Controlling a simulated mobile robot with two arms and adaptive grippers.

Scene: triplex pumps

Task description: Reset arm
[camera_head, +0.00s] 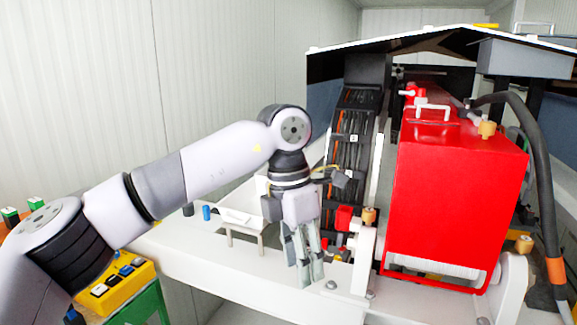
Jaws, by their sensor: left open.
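My left arm comes in from the left and reaches across to the middle of the view. My left gripper (308,262) points down, with its fingers above or in front of the white frame (205,262). Its fingers look close together in this view, and I see nothing held between them. The white bracket with red and brass fittings stands just right of the fingers; I cannot tell the exact gap. My right gripper is not in view.
A large red pump housing (455,200) fills the right side, with a black hose (540,170) beside it. A black cable chain (350,140) runs behind my gripper. A small white tray (240,212) stands left of it. A yellow button box (118,280) is at lower left.

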